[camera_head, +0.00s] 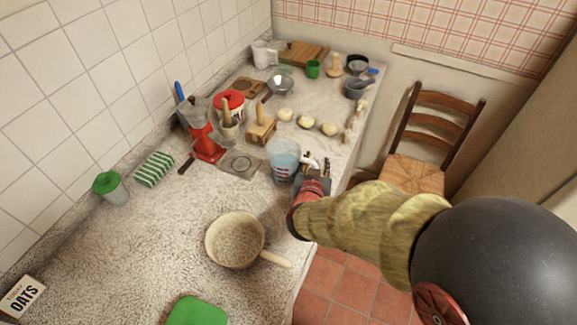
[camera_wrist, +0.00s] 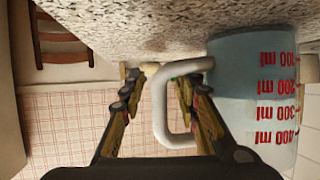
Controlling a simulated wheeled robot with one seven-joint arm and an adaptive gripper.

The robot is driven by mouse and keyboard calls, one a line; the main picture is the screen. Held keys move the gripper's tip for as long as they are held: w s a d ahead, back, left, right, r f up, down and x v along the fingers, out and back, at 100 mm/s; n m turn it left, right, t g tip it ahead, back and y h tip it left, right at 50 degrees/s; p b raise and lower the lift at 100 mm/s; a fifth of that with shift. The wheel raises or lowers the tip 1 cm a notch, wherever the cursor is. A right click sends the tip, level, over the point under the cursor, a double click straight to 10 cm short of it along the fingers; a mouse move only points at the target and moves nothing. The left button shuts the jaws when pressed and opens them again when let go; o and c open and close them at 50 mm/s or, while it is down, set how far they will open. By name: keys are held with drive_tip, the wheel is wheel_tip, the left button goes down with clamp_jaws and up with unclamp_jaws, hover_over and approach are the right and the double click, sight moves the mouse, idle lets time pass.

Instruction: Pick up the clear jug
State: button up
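The clear jug (camera_head: 284,160) is a see-through measuring jug with red markings, standing on the speckled counter near its right edge. In the wrist view the jug (camera_wrist: 250,85) fills the right side, with red millilitre marks. Its pale handle (camera_wrist: 160,110) reaches between the fingers of my gripper (camera_wrist: 155,90). My gripper (camera_head: 315,168) is right beside the jug in the head view. The fingers are apart, one on each side of the handle. I cannot tell whether either finger touches the handle.
A cream pan (camera_head: 236,262) sits in front with its handle toward the counter edge. A red grinder (camera_head: 205,140), a wooden block (camera_head: 261,130) and several dough balls (camera_head: 306,121) stand behind. A wooden chair (camera_head: 430,125) is to the right.

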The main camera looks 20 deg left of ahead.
drive_tip(key=shift+c, duration=0.9)
clamp_jaws()
